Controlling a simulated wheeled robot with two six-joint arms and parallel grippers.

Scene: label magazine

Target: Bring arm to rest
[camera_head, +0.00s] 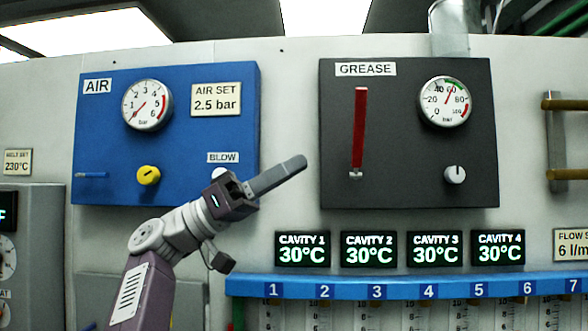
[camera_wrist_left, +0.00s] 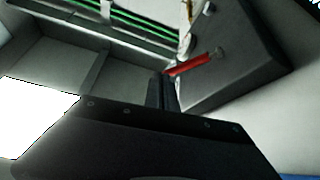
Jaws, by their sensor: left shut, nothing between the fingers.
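My left gripper (camera_head: 280,177) is shut and empty, raised in front of the wall between the blue AIR panel (camera_head: 115,105) and the dark GREASE panel (camera_head: 400,170). Its fingers point up and to the right. My left arm comes in from the lower left and bends at the wrist. The gripper partly covers the white BLOW button (camera_head: 220,173). In the left wrist view the shut fingers (camera_wrist_left: 162,92) stand out beyond the dark gripper body, with the red lever (camera_wrist_left: 190,65) beyond them. My right gripper is in neither view.
The red lever (camera_head: 360,130) stands upright on the GREASE panel. A yellow knob (camera_head: 148,175) sits on the AIR panel. Several CAVITY displays (camera_head: 302,249) and a blue numbered rail (camera_head: 400,286) lie to the lower right. Brass-coloured handles (camera_head: 566,104) stick out at the right edge.

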